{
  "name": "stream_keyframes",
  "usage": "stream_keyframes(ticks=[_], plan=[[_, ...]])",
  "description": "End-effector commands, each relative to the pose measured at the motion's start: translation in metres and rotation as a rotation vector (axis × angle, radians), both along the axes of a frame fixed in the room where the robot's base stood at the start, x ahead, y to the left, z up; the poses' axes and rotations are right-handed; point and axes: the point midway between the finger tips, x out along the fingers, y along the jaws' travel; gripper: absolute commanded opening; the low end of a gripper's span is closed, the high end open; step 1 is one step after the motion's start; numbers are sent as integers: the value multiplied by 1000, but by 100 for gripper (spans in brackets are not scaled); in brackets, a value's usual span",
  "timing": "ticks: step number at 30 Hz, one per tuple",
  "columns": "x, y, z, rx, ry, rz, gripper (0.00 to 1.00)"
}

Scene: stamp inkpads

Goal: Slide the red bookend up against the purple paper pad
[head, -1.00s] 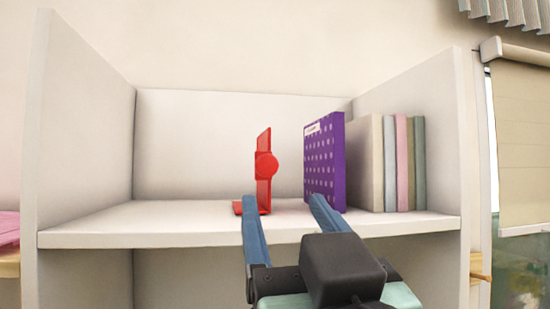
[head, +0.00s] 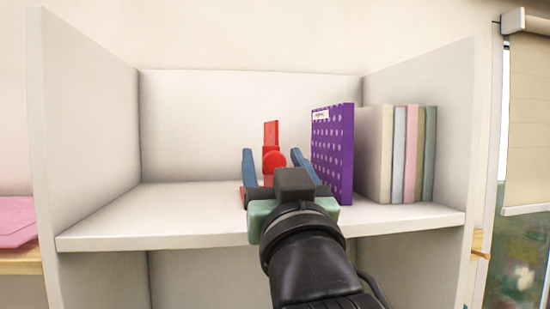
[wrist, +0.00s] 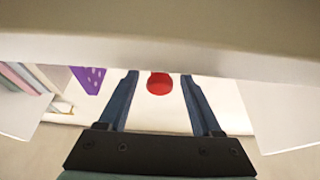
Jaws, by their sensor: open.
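The red bookend (head: 271,135) stands upright on the white shelf, left of the purple paper pad, with a gap between them. The purple paper pad (head: 334,155) has pale dots and a white label and stands upright against a row of books. My gripper (head: 272,158) is open, its two blue fingers on either side of the red bookend's round knob. The wrist view shows the red knob (wrist: 160,83) between the open fingers, and the purple pad (wrist: 89,78) at the left, outside them. My gripper hides the bookend's lower part.
The white shelf (head: 150,215) has side walls and a back panel. Several books (head: 405,155) stand right of the pad. The shelf is clear left of the bookend. A pink item (head: 15,222) lies outside at the left.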

Motion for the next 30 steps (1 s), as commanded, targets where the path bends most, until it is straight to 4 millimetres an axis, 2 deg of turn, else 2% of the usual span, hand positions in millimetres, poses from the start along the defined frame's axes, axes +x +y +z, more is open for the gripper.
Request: stream_keyframes(ticks=[2,12,30], plan=[[0,0,0,0,0,0,62],[-1,0,0,0,0,0,1],[0,-1,0,0,0,-1,0]])
